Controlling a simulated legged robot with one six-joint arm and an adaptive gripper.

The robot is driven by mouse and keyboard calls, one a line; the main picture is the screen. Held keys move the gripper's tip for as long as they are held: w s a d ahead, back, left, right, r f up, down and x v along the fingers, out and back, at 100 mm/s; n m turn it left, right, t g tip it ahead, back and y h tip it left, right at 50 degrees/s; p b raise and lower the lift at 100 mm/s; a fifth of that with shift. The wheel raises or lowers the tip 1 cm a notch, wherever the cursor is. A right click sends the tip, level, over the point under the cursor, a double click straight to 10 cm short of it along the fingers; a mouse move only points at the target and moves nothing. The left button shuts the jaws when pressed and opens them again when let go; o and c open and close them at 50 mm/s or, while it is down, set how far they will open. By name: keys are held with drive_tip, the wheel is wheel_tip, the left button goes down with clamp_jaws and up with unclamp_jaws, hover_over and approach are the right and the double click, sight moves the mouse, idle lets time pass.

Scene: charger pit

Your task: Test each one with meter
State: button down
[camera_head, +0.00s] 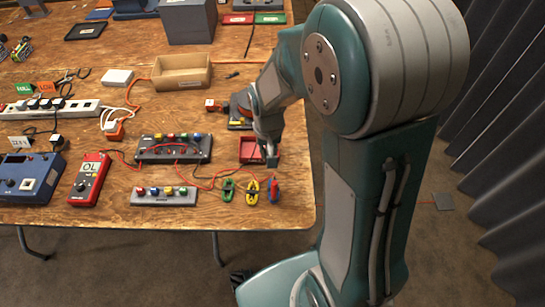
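A red multimeter (89,180) lies on the wooden table at the front left, its display reading OL. A red lead runs from it toward a dark terminal block (174,149) with coloured posts. A smaller grey strip (163,196) with coloured posts lies in front of that block. My gripper (271,160) points down at a red tray (252,150). Its fingers are too small and partly hidden to show their opening.
A blue box with a display (29,178) sits at the far left. A power strip (52,107), a cardboard box (181,72) and a large grey box (188,21) stand farther back. Loose cables cross the table. Bare wood is clear at the front right corner.

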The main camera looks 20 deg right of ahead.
drive_tip(key=shift+m, duration=0.6)
drive_tip(key=shift+w+a+f, duration=0.15)
drive_tip(key=shift+a+f, duration=0.65)
drive_tip(key=shift+f, duration=0.5)
drive_tip(key=shift+w+a+f, duration=0.1)
drive_tip(key=shift+a+f, duration=0.65)
drive_tip(key=shift+f, duration=0.55)
drive_tip(key=shift+w+a+f, duration=0.15)
drive_tip(key=shift+a+f, duration=0.65)
drive_tip(key=shift+f, duration=0.5)
drive_tip(key=shift+f, duration=0.8)
drive_tip(key=c, duration=0.5)
unclamp_jaws()
drive_tip(key=shift+c, duration=0.2)
drive_tip(key=o, duration=0.3)
